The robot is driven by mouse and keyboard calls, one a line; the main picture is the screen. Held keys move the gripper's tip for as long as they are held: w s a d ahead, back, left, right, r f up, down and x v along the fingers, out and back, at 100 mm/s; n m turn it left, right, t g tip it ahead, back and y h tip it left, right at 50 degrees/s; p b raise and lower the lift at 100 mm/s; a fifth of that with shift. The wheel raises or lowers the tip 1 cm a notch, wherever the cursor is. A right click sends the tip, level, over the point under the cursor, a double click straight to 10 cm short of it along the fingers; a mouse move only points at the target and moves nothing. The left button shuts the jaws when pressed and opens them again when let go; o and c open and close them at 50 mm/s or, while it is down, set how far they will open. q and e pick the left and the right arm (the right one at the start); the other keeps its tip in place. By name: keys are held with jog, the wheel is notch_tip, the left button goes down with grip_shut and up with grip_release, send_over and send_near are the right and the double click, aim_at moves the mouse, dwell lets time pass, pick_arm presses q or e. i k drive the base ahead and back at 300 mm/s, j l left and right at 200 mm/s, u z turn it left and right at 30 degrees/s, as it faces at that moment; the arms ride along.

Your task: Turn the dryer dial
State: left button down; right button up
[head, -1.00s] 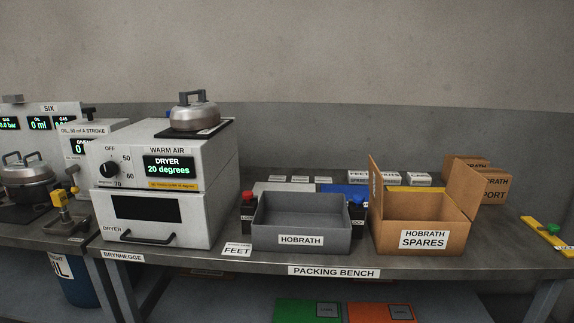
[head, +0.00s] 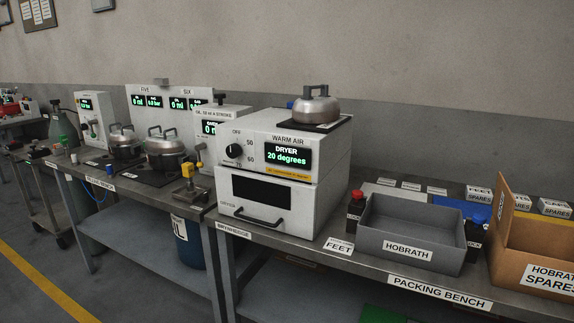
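The dryer (head: 282,170) is a white box-shaped unit on the bench, near the middle of the head view. Its black round dial (head: 234,151) sits on the upper left of the front, with OFF, 50, 60 and 70 marked around it. The dial's exact pointer setting is too small to tell. The green display (head: 287,158) reads "DRYER 20 degrees". Below are a dark window (head: 262,190) and a black drawer-like handle (head: 258,215). A metal compressor pot (head: 316,105) stands on a black plate on top. Neither of my grippers is in view.
A grey HOBRATH bin (head: 408,235), dark bottles with red and blue caps, and a cardboard SPARES box (head: 540,255) stand right of the dryer. Left are a yellow-handled device (head: 190,185) and more pots (head: 166,152). The floor at lower left is clear.

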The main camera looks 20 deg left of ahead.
aim_at(233, 151)
jog(key=j+z, duration=0.2)
jog(key=j, duration=0.3)
jog(key=j+z, duration=0.25)
jog(key=j, duration=0.3)
jog(key=j+z, duration=0.2)
jog(key=j, duration=0.35)
jog(key=k+j+z, duration=0.2)
jog(key=j, duration=0.3)
jog(key=j+z, duration=0.25)
jog(key=j, duration=0.25)
